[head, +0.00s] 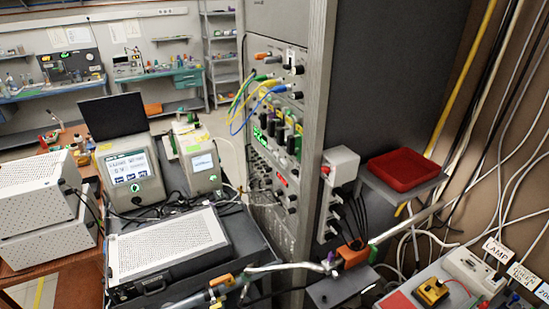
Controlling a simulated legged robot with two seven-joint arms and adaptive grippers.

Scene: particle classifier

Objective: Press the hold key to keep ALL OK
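No hold key can be made out by its label, and I cannot read "ALL OK" anywhere. A beige instrument with a lit screen (130,170) stands on the cart at the left; its text is too small to read. A smaller beige unit with a screen (202,163) stands to its right. A white box with a red button (325,169) is fixed on the side of the tall rack. A yellow box with a dark knob or button (432,291) sits at the lower right. Neither of my grippers shows in the head view.
The tall grey rack (310,110) with cables and knobs fills the middle. A red tray (402,170) rests on a shelf at its right. A metal tube assembly with an orange block (352,254) crosses the front. A white box with a LAMP label (472,268) lies at right.

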